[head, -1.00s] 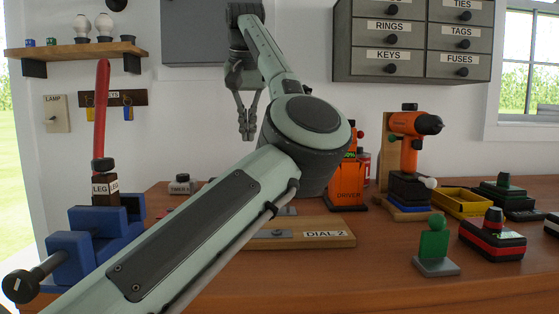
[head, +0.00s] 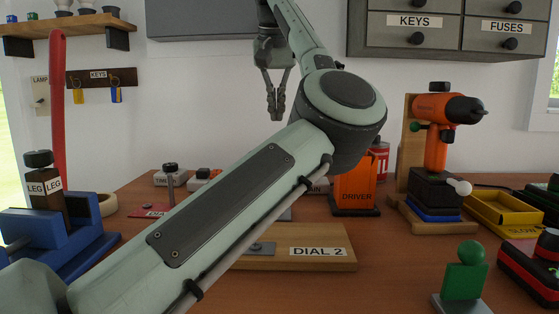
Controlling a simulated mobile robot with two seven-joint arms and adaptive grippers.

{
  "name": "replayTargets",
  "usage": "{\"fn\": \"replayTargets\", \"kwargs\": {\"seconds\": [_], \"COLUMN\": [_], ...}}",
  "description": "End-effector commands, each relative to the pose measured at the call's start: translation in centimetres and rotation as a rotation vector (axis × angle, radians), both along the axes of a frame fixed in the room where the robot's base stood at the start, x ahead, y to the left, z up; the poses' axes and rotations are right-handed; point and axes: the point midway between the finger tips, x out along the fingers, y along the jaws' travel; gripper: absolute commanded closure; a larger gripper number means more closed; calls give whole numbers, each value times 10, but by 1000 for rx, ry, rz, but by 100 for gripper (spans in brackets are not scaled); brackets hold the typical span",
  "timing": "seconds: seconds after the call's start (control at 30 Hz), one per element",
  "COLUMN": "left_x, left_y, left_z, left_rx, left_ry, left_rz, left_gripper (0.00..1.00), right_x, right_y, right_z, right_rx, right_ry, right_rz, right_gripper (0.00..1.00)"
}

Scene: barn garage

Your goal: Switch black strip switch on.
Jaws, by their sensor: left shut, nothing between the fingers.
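I cannot pick out a black strip switch for certain; my left arm covers the middle of the workbench. Small pale grey boxes stand at the back of the bench: one (head: 167,179) with a black knob on a post, and one (head: 203,180) with an orange part and black top. A label ending in "AIN" (head: 317,187) shows partly behind my arm. My left gripper (head: 276,116) is shut and empty, pointing down in front of the wall, above the back of the bench. My right gripper is not in view.
An orange DRIVER holder (head: 355,188), an orange drill (head: 436,135), a yellow tray (head: 500,212) and a green figure (head: 463,278) stand right. A blue vise (head: 35,240) stands left. Drawers (head: 455,45) hang above.

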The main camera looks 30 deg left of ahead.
Motion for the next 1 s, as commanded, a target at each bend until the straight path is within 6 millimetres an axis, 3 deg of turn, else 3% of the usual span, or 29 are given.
{"fn": "replayTargets", "kwargs": {"seconds": [0.17, 0.7, 1.0], "left_x": [2, 33, 38], "left_y": [2, 21, 24], "left_z": [-8, -105, -131], "left_rx": [-1, 0, 0], "left_ry": [2, 3, 0], "left_rz": [0, 2, 1], "left_gripper": [100, 100, 100], "right_x": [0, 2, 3], "right_y": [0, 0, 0], "right_z": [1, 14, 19], "right_rx": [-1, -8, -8], "right_ry": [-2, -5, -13], "right_rz": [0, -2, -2], "right_gripper": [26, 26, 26]}}
